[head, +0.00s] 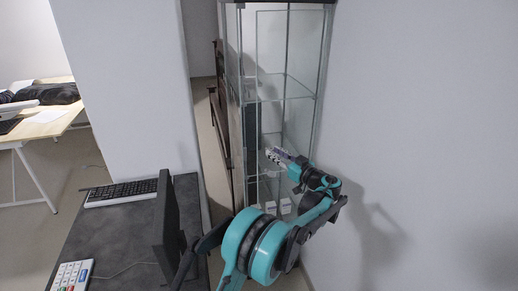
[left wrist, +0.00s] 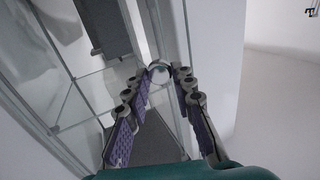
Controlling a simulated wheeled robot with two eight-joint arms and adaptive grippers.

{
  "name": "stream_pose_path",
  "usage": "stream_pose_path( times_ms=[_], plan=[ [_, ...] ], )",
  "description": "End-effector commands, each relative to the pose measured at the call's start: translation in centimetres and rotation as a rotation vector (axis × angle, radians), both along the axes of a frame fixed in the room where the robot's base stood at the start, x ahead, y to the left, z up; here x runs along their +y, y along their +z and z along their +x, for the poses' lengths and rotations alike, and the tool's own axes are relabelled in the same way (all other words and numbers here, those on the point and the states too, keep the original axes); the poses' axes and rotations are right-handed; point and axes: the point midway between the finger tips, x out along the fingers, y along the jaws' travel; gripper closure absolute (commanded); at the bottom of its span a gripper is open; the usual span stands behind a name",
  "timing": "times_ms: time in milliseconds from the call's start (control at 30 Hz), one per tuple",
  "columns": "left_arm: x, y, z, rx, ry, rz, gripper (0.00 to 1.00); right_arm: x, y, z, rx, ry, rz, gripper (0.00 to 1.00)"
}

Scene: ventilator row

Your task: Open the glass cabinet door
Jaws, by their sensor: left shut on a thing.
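The glass cabinet (head: 287,82) stands against the wall at the centre top of the head view, with clear panes and glass shelves. My left gripper (head: 268,152) is in front of its lower part. In the left wrist view, the fingertips of this gripper (left wrist: 159,68) close around a small round knob (left wrist: 159,72) by the glass door (left wrist: 175,30). The fingers hide part of the knob. I cannot tell how far the door stands from its frame. My right gripper is not in view.
A dark desk (head: 118,225) with a black monitor (head: 170,225) and a keyboard (head: 122,192) stands at the left of my arm. A light wood table (head: 45,125) is further left. A white wall (head: 430,120) fills the right side, close to my arm.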

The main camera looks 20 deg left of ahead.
Motion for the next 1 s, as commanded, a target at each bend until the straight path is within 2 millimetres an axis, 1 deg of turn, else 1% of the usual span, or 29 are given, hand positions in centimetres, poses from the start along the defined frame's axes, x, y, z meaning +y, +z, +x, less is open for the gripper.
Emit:
stream_pose_path(
  times_ms=[33, 200, 400, 600, 967, 1000],
  plan=[
    [-1.3, 0.2, -0.1, 0.0, 0.027, 0.002, 1.0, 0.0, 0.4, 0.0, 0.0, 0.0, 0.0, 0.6],
    [-4.2, 0.2, -0.8, -0.001, 0.133, 0.002, 1.0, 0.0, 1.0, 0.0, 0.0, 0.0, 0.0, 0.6],
    [-6.5, 0.2, -1.2, -0.001, 0.216, 0.002, 1.0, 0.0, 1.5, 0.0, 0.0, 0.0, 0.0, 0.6],
    [-7.4, 0.1, -1.4, -0.001, 0.252, 0.002, 1.0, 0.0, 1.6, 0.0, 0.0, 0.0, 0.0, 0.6],
    [-7.5, 0.1, -1.4, -0.001, 0.257, 0.002, 1.0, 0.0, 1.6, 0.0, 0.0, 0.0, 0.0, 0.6],
    [-7.5, 0.1, -1.4, -0.001, 0.257, 0.002, 0.73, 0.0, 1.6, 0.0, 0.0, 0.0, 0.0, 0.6]
  ],
)
